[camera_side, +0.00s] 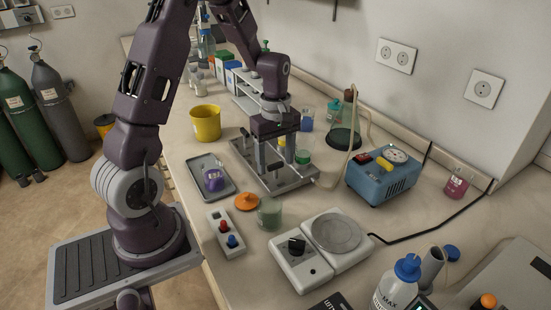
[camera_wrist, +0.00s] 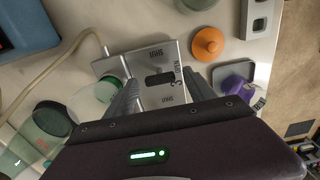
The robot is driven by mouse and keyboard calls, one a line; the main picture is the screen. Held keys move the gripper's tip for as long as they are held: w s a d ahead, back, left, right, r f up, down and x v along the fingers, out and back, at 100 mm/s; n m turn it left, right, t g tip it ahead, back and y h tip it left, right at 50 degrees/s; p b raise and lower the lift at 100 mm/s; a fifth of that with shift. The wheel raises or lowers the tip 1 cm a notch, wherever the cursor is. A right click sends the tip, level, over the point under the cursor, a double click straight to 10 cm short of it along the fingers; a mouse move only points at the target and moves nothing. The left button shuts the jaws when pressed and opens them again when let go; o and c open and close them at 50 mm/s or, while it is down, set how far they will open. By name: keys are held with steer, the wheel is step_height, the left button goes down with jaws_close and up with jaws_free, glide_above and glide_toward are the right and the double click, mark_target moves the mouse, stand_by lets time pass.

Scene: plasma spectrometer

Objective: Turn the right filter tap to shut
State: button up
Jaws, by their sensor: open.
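A grey metal filter stand (camera_side: 302,181) sits mid-bench, and its plate also shows in the wrist view (camera_wrist: 143,60) with SHUT lettering. A dark bar-shaped part (camera_wrist: 160,79), seemingly a tap handle, lies between my fingers in the wrist view. In the side view a dark handle (camera_side: 273,167) shows low between the fingers. Another black handle (camera_side: 245,133) stands at the stand's left. My gripper (camera_side: 275,166) points down over the stand, fingers apart on either side of the dark part; it shows in the wrist view too (camera_wrist: 161,84). I cannot tell contact. The tap's lower parts are hidden.
A green-lidded jar (camera_side: 304,158) stands close right of my fingers. A flask (camera_side: 345,127) with a hose and a blue pump (camera_side: 384,176) stand further right.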

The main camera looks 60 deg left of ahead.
steer(key=shift+c, duration=0.4)
steer(key=c, duration=1.3)
steer(key=m, duration=0.9)
steer(key=shift+m, duration=0.3)
steer(key=m, duration=0.4)
steer(key=shift+m, duration=2.1)
